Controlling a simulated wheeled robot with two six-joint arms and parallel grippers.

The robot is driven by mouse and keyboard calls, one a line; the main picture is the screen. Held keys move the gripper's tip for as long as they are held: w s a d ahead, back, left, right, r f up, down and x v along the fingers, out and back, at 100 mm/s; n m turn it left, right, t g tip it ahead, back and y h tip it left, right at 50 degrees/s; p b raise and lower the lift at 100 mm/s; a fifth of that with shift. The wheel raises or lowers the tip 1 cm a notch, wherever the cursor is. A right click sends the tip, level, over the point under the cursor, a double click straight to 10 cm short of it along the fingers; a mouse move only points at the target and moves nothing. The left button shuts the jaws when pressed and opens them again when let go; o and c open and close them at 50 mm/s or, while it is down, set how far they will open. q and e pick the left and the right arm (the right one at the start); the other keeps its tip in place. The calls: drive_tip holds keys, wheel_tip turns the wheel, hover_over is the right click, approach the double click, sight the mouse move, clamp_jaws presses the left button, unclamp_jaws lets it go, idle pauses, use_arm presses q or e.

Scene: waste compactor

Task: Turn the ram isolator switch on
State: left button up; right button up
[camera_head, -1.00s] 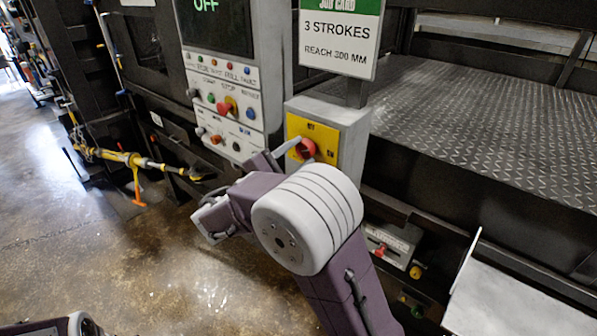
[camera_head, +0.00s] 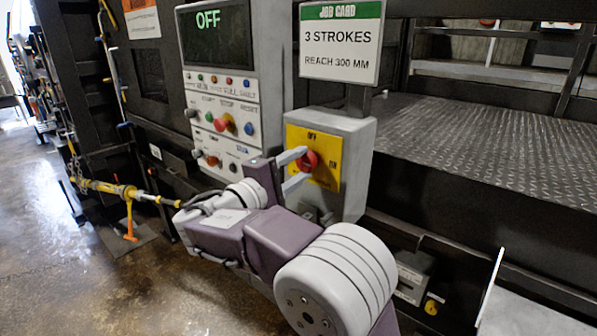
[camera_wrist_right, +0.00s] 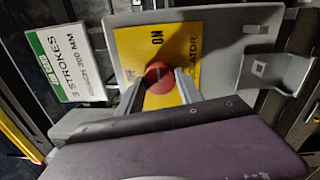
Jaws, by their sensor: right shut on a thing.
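The ram isolator switch is a red rotary knob (camera_head: 309,160) on a yellow plate (camera_head: 327,172), fixed to a grey box. The plate reads OFF at the top and ON at the right. My right gripper (camera_head: 303,168) reaches it from the lower left, its two pale fingers on the knob. In the right wrist view the red knob (camera_wrist_right: 158,77) sits between the fingertips of my right gripper (camera_wrist_right: 159,84), which is shut on it. The knob's exact pointing direction is hard to tell. My left gripper is not in view.
A control panel (camera_head: 221,122) with buttons and a screen (camera_head: 215,40) reading OFF stands left of the box. A job card sign (camera_head: 340,40) stands above it. A ribbed metal deck (camera_head: 480,140) lies to the right. A yellow bar (camera_head: 110,188) sticks out at the left.

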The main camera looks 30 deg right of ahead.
idle(0.3)
drive_tip(key=o, duration=1.4)
drive_tip(key=shift+c, duration=0.2)
drive_tip(key=b+v, duration=0.1)
drive_tip(key=v, duration=0.8)
drive_tip(key=shift+f, duration=0.1)
